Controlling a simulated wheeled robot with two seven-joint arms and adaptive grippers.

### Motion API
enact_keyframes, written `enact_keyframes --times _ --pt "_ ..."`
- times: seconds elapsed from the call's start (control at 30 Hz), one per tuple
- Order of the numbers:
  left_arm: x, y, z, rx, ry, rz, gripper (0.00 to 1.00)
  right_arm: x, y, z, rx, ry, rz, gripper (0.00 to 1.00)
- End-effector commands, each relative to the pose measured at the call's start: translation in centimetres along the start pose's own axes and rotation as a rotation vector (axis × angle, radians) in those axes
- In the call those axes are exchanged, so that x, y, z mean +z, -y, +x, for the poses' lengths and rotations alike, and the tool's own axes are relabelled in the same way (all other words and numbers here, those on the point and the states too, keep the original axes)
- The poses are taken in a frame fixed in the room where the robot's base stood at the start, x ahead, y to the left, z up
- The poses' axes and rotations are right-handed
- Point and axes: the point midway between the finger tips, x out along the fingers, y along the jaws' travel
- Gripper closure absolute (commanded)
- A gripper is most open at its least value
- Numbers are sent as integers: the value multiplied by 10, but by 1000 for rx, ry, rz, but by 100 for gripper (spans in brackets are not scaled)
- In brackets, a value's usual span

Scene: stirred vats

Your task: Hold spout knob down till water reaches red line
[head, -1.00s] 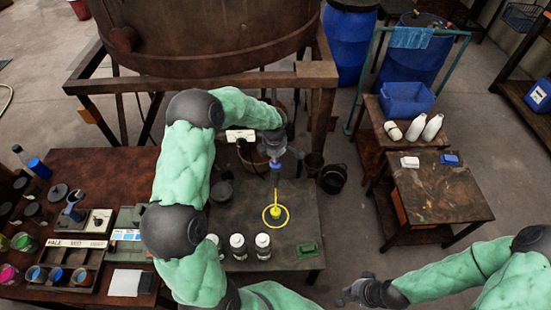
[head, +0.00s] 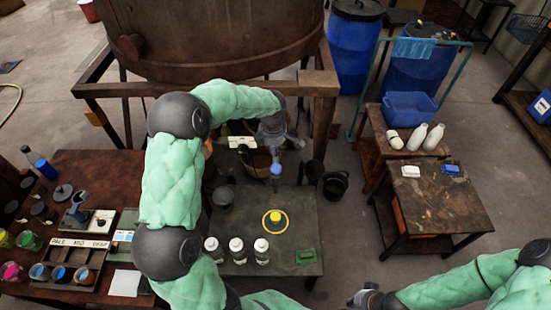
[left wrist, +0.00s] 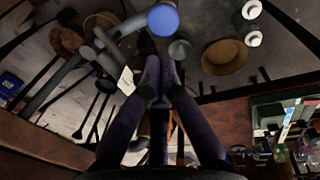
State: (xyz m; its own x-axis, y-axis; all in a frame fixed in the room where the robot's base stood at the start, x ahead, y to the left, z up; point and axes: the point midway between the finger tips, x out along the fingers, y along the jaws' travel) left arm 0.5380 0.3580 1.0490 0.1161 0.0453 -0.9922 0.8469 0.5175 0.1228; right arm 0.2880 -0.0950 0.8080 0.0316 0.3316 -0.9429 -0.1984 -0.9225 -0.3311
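My left gripper (head: 279,145) is above the back edge of the dark worktable. In the left wrist view its fingers (left wrist: 160,68) are together with nothing between them. A round blue knob (left wrist: 162,20) shows just past the tips, with a small gap in that picture. In the head view the blue knob (head: 276,170) is just below the gripper; contact cannot be told. A small yellow vessel or its yellow contents (head: 275,217) sits inside a yellow ring on the table. No red line can be made out. My right gripper (head: 365,300) is at the bottom edge, its fingers unclear.
Several white-capped bottles (head: 237,250) stand at the worktable's front, and a green block (head: 306,256) lies at the right. A large rusty vat (head: 210,35) rises behind. A black bucket (head: 335,184) stands right of the table. A side table (head: 440,210) is further right.

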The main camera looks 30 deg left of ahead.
Motion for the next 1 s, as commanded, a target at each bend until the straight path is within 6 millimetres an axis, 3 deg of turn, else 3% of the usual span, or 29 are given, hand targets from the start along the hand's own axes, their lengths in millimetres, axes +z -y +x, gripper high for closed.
enact_keyframes --times 0.1,0.33,0.87,1.0 --pt "1 -1 -19 4 2 0 100 0 0 -2 0 0 1 100" --pt "1 -1 -33 2 2 0 100 0 0 -2 0 0 2 100" --pt "1 -1 -34 3 2 0 100 0 0 -2 0 0 1 100" --pt "8 7 -18 -10 17 58 100 0 -1 1 0 0 1 100"
